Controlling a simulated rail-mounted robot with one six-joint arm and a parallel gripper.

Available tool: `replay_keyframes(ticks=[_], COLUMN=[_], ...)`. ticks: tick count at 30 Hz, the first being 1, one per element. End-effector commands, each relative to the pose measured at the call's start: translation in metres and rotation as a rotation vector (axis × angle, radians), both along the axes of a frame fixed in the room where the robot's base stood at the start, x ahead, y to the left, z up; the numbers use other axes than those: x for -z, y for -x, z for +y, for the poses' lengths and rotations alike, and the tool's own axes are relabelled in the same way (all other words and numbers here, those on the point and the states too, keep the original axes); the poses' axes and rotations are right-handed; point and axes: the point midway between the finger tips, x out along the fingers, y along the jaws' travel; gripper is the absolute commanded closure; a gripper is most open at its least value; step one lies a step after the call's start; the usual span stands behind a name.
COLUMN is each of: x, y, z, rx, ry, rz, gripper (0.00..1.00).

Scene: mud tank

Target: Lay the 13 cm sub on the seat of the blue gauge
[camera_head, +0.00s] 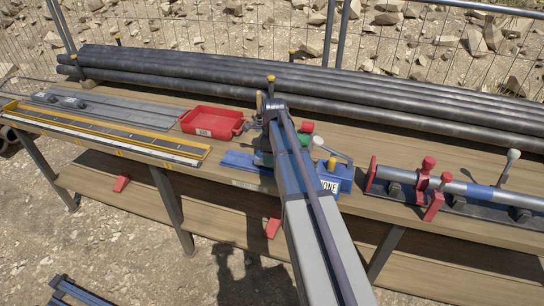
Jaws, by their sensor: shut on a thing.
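The blue gauge (238,160) lies on the bench at the centre. Its long blue plate runs left to right, partly hidden behind my arm. A blue block with a white "DONE" label (327,187) stands at its right end. My arm reaches in from the lower right and ends above the gauge. The jaws of my gripper are hidden behind my own arm. A small grey piece shows just left of the arm's end; I cannot tell whether it is the sub. I cannot make out the 13 cm sub for certain.
A red tray (211,121) stands left of the gauge. A yellow-framed rack (110,133) lies at the left. A pipe with red clamps (455,187) lies at the right. Long dark pipes (300,78) line the bench's back. Bare wood (300,205) runs along the front.

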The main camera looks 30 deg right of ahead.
Motion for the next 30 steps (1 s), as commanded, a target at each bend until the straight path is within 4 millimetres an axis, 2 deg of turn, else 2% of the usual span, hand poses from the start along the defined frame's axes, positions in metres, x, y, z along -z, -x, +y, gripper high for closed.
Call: replay_keyframes(ticks=[15,30], x=[-0.001,0.009], y=[0.0,0.0], z=[0.0,0.0], rx=[0.0,0.0], ry=[0.0,0.0], rz=[0.0,0.0], gripper=[0.89,0.89])
